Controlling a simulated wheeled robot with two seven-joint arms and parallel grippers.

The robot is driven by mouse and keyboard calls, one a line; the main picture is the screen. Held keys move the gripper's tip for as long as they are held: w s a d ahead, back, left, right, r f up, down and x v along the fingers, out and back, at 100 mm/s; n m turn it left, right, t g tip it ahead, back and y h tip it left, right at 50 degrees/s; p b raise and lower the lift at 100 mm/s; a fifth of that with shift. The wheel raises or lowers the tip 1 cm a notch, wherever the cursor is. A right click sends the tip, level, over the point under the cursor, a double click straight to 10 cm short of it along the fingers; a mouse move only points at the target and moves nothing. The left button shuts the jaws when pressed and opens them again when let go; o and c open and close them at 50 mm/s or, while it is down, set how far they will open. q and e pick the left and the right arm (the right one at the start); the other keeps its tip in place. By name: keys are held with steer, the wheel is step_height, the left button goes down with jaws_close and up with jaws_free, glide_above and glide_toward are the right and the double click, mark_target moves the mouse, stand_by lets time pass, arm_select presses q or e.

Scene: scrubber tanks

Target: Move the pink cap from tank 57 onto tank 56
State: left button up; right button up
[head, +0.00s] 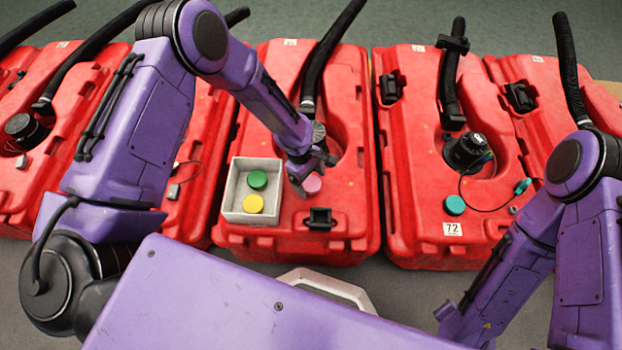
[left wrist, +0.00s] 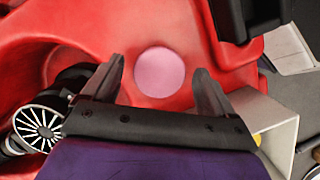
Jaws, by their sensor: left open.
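The pink cap (head: 313,185) is a small round disc on the red middle tank (head: 345,225), partly hidden by my left gripper in the head view. The left wrist view shows its round pink top (left wrist: 160,71) in full against the red surface. My left gripper (head: 310,177) is open above the cap. In the left wrist view its two fingertips (left wrist: 158,66) stand on either side of the cap, and I cannot tell whether they touch it. I cannot read the middle tank's number or find one marked 56. My right gripper is not visible.
A pale box (head: 234,211) holding a green cap (head: 257,180) and a yellow cap (head: 254,204) stands beside the gripper. A black hose (head: 325,60) rises behind it. The right tank, labelled 72 (head: 453,229), carries a teal cap (head: 454,205) and a black fitting (head: 467,152).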

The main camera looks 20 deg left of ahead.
arm_select(q)
steer(key=p+v, duration=0.3)
steer(key=v, duration=0.9)
steer(key=shift+a+f, duration=0.1)
